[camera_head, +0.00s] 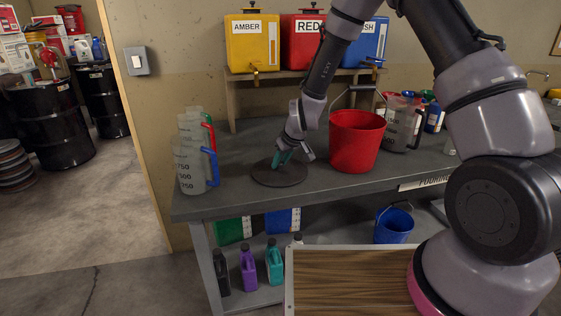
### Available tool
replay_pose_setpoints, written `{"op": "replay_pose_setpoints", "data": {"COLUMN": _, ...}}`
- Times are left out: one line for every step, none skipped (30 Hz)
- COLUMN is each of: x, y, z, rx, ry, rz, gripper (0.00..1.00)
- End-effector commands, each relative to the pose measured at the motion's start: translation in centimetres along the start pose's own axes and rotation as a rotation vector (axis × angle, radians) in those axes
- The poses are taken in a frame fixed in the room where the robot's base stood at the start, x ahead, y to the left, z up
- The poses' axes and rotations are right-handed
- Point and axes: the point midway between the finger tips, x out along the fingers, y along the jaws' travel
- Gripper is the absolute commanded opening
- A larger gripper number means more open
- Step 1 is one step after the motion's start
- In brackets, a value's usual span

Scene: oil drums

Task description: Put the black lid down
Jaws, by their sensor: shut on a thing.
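The black lid (266,177) is a flat, dark, round disc. It lies level at, or very slightly above, the grey workbench top, left of the red bucket (356,141); I cannot tell if it touches the bench. My gripper (281,160) points down at the middle of the lid and is shut on it.
Several measuring jugs (193,165) stand at the bench's left end. More jugs (402,125) stand right of the bucket. Amber (252,44), red (302,42) and blue tanks sit on a shelf behind. Bare bench (235,145) lies around the lid.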

Motion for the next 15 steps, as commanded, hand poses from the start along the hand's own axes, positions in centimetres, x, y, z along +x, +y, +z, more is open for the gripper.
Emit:
{"op": "replay_pose_setpoints", "data": {"x": 0.04, "y": 0.0, "z": 0.02, "rx": 0.0, "ry": 0.0, "rz": 0.0, "gripper": 0.45}}
{"op": "replay_pose_setpoints", "data": {"x": 0.03, "y": 0.0, "z": 0.01, "rx": 0.0, "ry": 0.0, "rz": 0.0, "gripper": 0.57}}
{"op": "replay_pose_setpoints", "data": {"x": 0.02, "y": 0.0, "z": 0.01, "rx": 0.0, "ry": 0.0, "rz": 0.0, "gripper": 0.64}}
{"op": "replay_pose_setpoints", "data": {"x": 0.02, "y": 0.0, "z": 0.01, "rx": 0.0, "ry": 0.0, "rz": 0.0, "gripper": 0.64}}
{"op": "replay_pose_setpoints", "data": {"x": 0.02, "y": 0.0, "z": 0.02, "rx": 0.0, "ry": 0.0, "rz": 0.0, "gripper": 0.64}}
{"op": "replay_pose_setpoints", "data": {"x": 0.02, "y": 0.0, "z": 0.01, "rx": 0.0, "ry": 0.0, "rz": 0.0, "gripper": 0.64}}
{"op": "replay_pose_setpoints", "data": {"x": 0.02, "y": 0.0, "z": 0.02, "rx": 0.0, "ry": 0.0, "rz": 0.0, "gripper": 0.64}}
{"op": "replay_pose_setpoints", "data": {"x": 0.02, "y": 0.0, "z": 0.02, "rx": 0.0, "ry": 0.0, "rz": 0.0, "gripper": 0.64}}
{"op": "replay_pose_setpoints", "data": {"x": 0.02, "y": 0.0, "z": 0.02, "rx": 0.0, "ry": 0.0, "rz": 0.0, "gripper": 0.64}}
{"op": "replay_pose_setpoints", "data": {"x": 0.02, "y": 0.0, "z": 0.02, "rx": 0.0, "ry": 0.0, "rz": 0.0, "gripper": 0.64}}
{"op": "replay_pose_setpoints", "data": {"x": 0.01, "y": 0.0, "z": 0.02, "rx": 0.0, "ry": 0.0, "rz": 0.0, "gripper": 0.64}}
{"op": "replay_pose_setpoints", "data": {"x": -0.05, "y": 0.0, "z": -0.03, "rx": 0.0, "ry": 0.0, "rz": 0.0, "gripper": 0.64}}
{"op": "replay_pose_setpoints", "data": {"x": -0.14, "y": -0.01, "z": -0.09, "rx": 0.0, "ry": 0.0, "rz": 0.0, "gripper": 0.64}}
{"op": "replay_pose_setpoints", "data": {"x": -0.29, "y": -0.01, "z": -0.18, "rx": -0.001, "ry": 0.001, "rz": 0.0, "gripper": 0.64}}
{"op": "replay_pose_setpoints", "data": {"x": -0.6, "y": -0.01, "z": -0.14, "rx": -0.001, "ry": 0.0, "rz": 0.0, "gripper": 0.64}}
